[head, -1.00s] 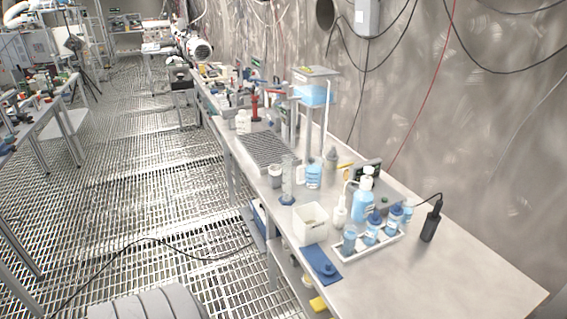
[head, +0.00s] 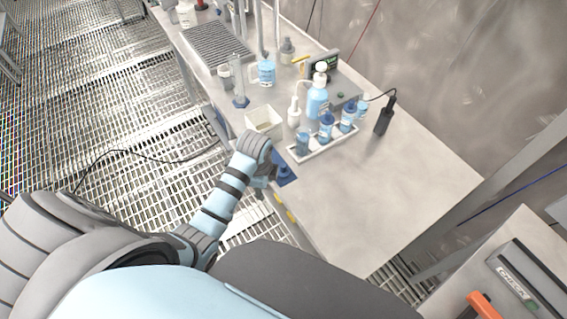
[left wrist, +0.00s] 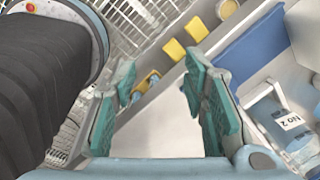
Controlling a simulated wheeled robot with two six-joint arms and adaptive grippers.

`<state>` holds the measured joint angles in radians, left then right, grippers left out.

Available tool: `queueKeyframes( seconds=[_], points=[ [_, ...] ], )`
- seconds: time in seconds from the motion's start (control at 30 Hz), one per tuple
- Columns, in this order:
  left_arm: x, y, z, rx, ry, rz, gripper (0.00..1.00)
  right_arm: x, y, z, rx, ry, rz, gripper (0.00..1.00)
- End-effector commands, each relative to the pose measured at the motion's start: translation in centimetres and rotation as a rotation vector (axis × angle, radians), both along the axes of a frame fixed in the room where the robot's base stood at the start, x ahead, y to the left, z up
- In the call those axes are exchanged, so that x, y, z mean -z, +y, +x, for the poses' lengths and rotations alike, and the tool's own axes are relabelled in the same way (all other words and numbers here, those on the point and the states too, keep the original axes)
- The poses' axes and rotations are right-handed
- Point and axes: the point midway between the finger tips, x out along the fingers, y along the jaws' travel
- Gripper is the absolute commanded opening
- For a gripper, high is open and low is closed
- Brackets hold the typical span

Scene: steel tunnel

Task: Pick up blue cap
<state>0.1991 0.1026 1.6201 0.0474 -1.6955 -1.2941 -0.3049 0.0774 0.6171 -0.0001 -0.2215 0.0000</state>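A blue mat (head: 288,181) lies at the table's near left edge in the head view, partly hidden by my left arm. A small blue cap (head: 284,171) appears to lie on it. My left gripper (head: 264,181) is beside the mat, at the table edge. The blue mat (left wrist: 255,42) is right of the fingers there; I cannot make out the cap in that view. My right gripper is not in view.
A white rack (head: 325,147) holds several blue-liquid bottles just right of the mat. A white box (head: 264,122) stands behind it, with a wash bottle (head: 317,98) farther back. A black handheld device (head: 384,116) stands at right. The table's front right is clear.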

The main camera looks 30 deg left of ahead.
Motion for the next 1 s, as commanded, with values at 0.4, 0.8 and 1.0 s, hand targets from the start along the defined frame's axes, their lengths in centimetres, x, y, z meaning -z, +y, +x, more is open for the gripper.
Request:
queueKeyframes(
  seconds=[0.4,0.8,1.0],
  points=[
    [-12.8,-1.2,9.4,0.921,0.132,0.011,0.40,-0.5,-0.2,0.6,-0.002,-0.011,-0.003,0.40],
    [-4.7,-1.4,9.7,0.974,0.139,0.008,0.40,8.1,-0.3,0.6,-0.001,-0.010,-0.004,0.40],
    [-2.8,-1.5,9.7,0.973,0.138,0.008,0.40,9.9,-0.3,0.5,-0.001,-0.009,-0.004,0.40]
  ],
)
